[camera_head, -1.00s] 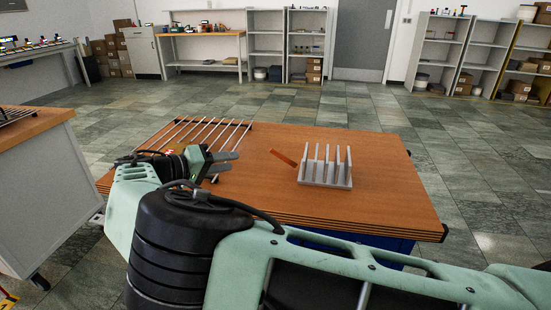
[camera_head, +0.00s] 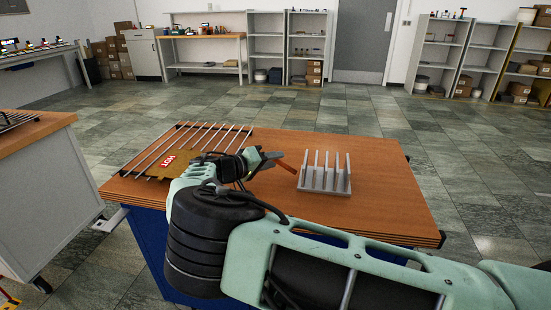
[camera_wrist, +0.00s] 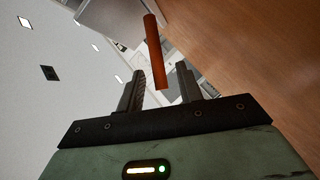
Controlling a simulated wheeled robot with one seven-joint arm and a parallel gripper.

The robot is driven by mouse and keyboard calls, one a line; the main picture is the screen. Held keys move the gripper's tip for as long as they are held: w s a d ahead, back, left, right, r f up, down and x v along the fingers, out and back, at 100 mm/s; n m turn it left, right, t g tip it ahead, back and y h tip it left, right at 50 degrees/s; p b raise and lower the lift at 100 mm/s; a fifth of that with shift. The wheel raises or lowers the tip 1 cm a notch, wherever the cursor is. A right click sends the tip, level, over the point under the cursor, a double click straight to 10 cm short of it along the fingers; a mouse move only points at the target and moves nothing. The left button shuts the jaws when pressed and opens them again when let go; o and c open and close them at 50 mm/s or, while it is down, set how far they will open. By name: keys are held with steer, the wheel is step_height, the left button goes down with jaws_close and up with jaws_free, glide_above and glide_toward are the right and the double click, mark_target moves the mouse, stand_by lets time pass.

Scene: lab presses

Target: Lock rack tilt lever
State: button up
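The grey rack (camera_head: 325,183) with several upright fins stands on the wooden table top. Its orange-red tilt lever (camera_head: 287,167) sticks out at the rack's left side, slanting up and to the left. My gripper (camera_head: 273,156) is just left of the lever's upper end. In the wrist view, the two dark fingers of my gripper (camera_wrist: 172,79) are spread apart. The lever (camera_wrist: 154,48) shows there as a long bar, its near end in the gap between the fingertips, closer to the left finger. I cannot tell whether it touches a finger. The rack is not clear in the wrist view.
A metal rod grate (camera_head: 195,138) lies on the left of the table, with a brown plate marked HOT (camera_head: 172,163) beside my arm. The table's right part is bare. Another bench (camera_head: 38,135) stands at the left. Shelves line the far wall.

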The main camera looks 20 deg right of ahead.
steer(key=shift+x, duration=0.8)
jaws_close()
